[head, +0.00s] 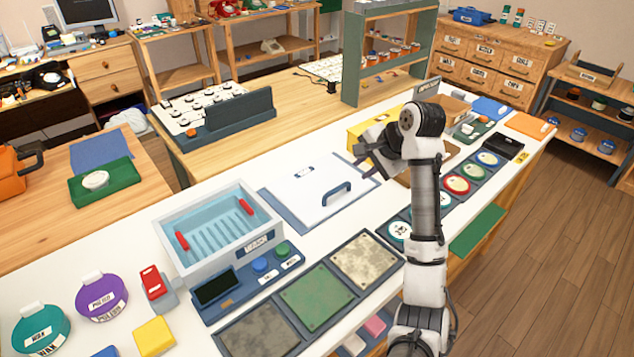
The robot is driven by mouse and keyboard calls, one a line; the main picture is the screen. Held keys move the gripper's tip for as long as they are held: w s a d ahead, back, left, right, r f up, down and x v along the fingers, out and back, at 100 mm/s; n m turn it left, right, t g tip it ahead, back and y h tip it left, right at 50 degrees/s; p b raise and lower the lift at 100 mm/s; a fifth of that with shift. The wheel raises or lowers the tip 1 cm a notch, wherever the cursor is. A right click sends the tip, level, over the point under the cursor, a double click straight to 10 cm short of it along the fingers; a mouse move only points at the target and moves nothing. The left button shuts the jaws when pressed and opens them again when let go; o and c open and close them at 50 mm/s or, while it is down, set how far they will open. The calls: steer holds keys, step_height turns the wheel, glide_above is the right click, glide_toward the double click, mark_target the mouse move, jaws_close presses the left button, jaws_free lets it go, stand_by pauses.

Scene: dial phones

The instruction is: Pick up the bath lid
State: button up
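The bath lid (308,178) is a flat white panel with a dark blue arched handle (336,194) and a small label. It lies flat on a blue-grey mat (272,206), to the right of the bath (215,232). The bath is an open white tank with a ribbed pale blue inside and two red grips. My gripper (362,164) is above and to the right of the lid's handle, apart from it. Its dark fingers look spread, with nothing between them. My wrist and forearm hide part of the bench behind.
A control box with buttons (260,265) stands in front of the bath. Grey, green and speckled square plates (318,296) line the front edge. Round colored tins (457,184) and a yellow box (366,129) are near my arm. A green-grey shelf rack (385,70) stands behind.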

steer(key=p, duration=0.1)
glide_above(342, 186)
steer(key=s+d, duration=0.2)
step_height(342, 186, down, 6)
steer(key=p+x, duration=0.2)
steer(key=x, duration=0.3)
steer(key=shift+s+d+f, duration=0.1)
steer(key=shift+s+f, duration=0.05)
steer(key=shift+s, duration=0.05)
steer(key=shift+c, duration=0.3)
jaws_close()
